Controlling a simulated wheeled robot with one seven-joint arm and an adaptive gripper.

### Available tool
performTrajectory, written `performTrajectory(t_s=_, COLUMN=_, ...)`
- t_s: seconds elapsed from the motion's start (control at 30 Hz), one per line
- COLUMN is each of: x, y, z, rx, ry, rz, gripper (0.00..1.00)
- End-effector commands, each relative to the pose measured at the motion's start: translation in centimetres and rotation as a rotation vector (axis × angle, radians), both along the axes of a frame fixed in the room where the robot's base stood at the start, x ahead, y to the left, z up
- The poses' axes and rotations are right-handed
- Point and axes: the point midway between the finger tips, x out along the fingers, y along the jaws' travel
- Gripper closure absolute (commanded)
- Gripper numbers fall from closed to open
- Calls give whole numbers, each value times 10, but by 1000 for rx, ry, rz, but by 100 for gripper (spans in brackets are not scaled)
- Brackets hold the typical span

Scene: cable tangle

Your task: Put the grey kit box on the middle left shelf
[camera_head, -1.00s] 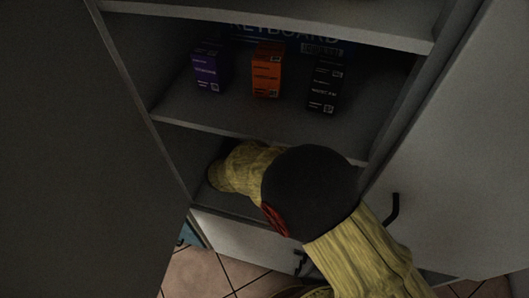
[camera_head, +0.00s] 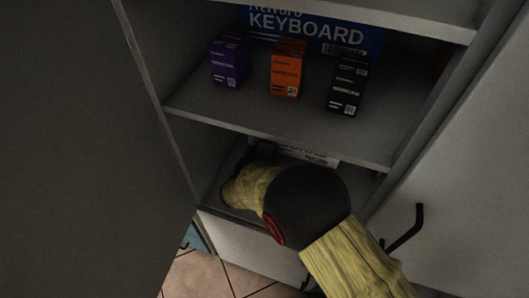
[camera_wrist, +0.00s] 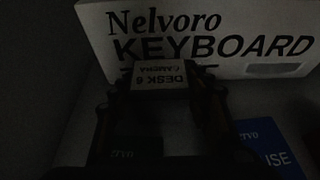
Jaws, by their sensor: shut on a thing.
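In the wrist view my gripper (camera_wrist: 160,112) is shut on a box (camera_wrist: 160,77) with a pale label reading "DESK 6 CAMERA", which I take for the grey kit box. Its colour is hard to tell in the dark. The fingers stand at its left and right sides. In the head view my arm reaches into the lower compartment (camera_head: 210,190) of the cabinet, below the shelf board (camera_head: 270,128). The arm hides most of that compartment and the held box there. I cannot tell whether the box touches the shelf.
A white "Nelvoro KEYBOARD" box (camera_wrist: 205,45) stands behind the held box. A blue box (camera_wrist: 268,150) is at right. On the shelf above are purple (camera_head: 229,62), orange (camera_head: 288,68) and black (camera_head: 348,85) boxes before a blue keyboard box (camera_head: 315,28). A cabinet door (camera_head: 460,170) stands right.

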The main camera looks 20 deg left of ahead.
Motion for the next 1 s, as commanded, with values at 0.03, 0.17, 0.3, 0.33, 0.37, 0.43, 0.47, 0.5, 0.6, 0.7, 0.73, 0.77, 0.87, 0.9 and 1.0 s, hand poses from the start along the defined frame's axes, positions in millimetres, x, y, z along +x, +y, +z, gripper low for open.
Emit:
performTrajectory(t_s=0.03, x=0, y=0, z=-3, rx=0, ry=0, rz=0, gripper=84)
performTrajectory(t_s=0.17, x=0, y=0, z=-2, rx=-1, ry=0, rz=0, gripper=46)
performTrajectory(t_s=0.3, x=0, y=0, z=-2, rx=0, ry=0, rz=0, gripper=38)
performTrajectory(t_s=0.33, x=0, y=0, z=-2, rx=0, ry=0, rz=0, gripper=36)
performTrajectory(t_s=0.37, x=0, y=0, z=-2, rx=0, ry=0, rz=0, gripper=35)
performTrajectory(t_s=0.43, x=0, y=0, z=-2, rx=0, ry=0, rz=0, gripper=34)
performTrajectory(t_s=0.47, x=0, y=0, z=-2, rx=0, ry=0, rz=0, gripper=34)
performTrajectory(t_s=0.5, x=0, y=0, z=-2, rx=0, ry=0, rz=0, gripper=34)
performTrajectory(t_s=0.6, x=0, y=0, z=-2, rx=0, ry=0, rz=0, gripper=34)
performTrajectory(t_s=0.7, x=0, y=0, z=-1, rx=0, ry=0, rz=0, gripper=34)
performTrajectory(t_s=0.73, x=0, y=0, z=1, rx=0, ry=0, rz=0, gripper=34)
performTrajectory(t_s=0.77, x=0, y=0, z=3, rx=0, ry=0, rz=0, gripper=34)
performTrajectory(t_s=0.87, x=-12, y=3, z=8, rx=0, ry=1, rz=3, gripper=34)
performTrajectory(t_s=0.9, x=-18, y=3, z=11, rx=0, ry=1, rz=4, gripper=34)
performTrajectory(t_s=1.0, x=-37, y=5, z=20, rx=1, ry=1, rz=4, gripper=34)
